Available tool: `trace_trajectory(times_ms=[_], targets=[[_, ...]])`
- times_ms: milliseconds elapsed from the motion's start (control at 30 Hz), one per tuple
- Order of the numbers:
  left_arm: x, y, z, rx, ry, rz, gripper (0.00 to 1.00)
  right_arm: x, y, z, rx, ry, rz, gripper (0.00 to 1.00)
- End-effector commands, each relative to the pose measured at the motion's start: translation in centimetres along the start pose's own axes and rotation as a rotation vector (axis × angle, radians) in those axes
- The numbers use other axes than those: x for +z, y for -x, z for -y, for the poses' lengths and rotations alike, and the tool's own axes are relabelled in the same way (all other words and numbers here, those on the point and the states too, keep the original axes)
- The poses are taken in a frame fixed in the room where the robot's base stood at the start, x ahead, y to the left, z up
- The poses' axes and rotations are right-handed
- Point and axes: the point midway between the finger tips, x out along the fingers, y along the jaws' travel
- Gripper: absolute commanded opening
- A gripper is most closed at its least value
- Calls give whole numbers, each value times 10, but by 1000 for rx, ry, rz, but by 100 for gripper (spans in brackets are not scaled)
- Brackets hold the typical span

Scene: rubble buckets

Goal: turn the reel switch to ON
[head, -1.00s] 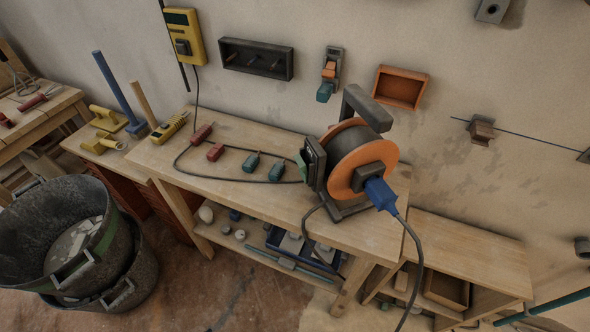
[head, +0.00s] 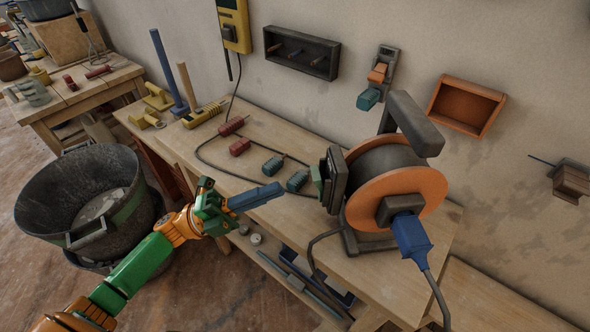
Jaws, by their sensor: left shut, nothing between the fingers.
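The cable reel (head: 385,185) stands on the workbench right of centre, with an orange disc, a dark drum and a dark handle on top. A blue plug (head: 409,238) sits in its front face. On its left side is a dark box with a greenish part (head: 318,181); I cannot make out a switch position. My left gripper (head: 280,187) is shut and empty, over the bench's front edge, left of the reel and apart from it. Its blue fingers point right, towards the box. My right gripper is not in view.
A yellow tool and a blue-handled tool stand at the bench's left end. Black buckets (head: 130,205) stand on the floor at left. An orange tray (head: 466,105) hangs on the wall.

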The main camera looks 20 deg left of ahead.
Motion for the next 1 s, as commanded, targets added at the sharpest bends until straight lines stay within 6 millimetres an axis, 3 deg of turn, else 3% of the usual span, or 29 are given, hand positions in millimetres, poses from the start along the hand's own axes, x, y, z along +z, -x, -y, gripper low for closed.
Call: trace_trajectory(times_ms=[100,300,733,1000], targets=[[0,-26,6,-4,0,-1,0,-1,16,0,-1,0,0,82],[0,-48,2,-2,1,1,0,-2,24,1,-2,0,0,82],[0,-52,0,1,1,1,0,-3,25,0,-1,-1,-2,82],[0,-55,4,57,1,2,0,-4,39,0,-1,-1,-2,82]])
